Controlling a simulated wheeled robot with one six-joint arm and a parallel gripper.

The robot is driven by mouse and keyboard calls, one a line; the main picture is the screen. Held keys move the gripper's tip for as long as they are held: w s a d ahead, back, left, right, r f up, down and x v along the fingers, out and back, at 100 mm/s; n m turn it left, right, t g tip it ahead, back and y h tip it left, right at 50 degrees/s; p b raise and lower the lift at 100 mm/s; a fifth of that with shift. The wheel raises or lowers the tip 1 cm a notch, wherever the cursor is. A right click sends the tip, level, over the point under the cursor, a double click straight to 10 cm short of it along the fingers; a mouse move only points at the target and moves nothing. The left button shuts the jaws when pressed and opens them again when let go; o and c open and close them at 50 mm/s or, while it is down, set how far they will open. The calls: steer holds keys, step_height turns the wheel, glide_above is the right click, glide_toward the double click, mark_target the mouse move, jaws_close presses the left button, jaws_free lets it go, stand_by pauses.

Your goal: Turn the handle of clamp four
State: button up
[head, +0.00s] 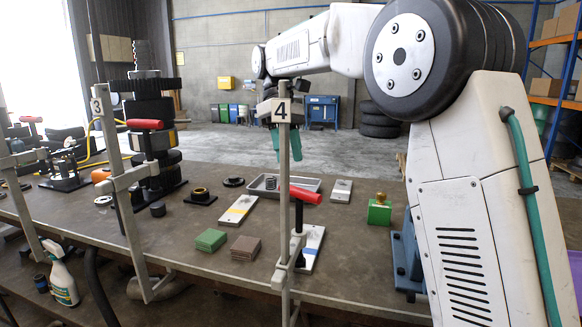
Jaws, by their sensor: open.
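Clamp four is a pale upright post (284,225) at the near table edge, with a "4" sign (281,110) at its top. Its red handle (305,195) sticks out to the right of the post, tilted slightly down to the right, above a dark spindle. My gripper (286,157) hangs fingers down behind the post, above and beyond the red handle. Its teal fingers are apart, one on each side of the post in the picture. The post hides part of the gripper. The fingers touch neither handle nor table, as far as I can see.
Clamp three (118,190), with its own red handle (145,124), stands to the left. On the table (180,225) are a grey tray (262,185), green pads (211,240), brown pads (245,248), striped plates (238,210) and a green block (379,211). A spray bottle (62,278) hangs at the left edge.

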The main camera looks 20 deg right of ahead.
steer(key=shift+w+r, duration=0.1)
steer(key=shift+r, duration=0.2)
steer(key=t+y, duration=0.2)
steer(key=t, duration=0.2)
glide_above(299, 208)
steer(key=shift+m, duration=0.3)
steer(key=f, duration=0.4)
steer(key=d+f, duration=0.1)
steer(key=f, duration=0.2)
steer(key=shift+w, duration=0.4)
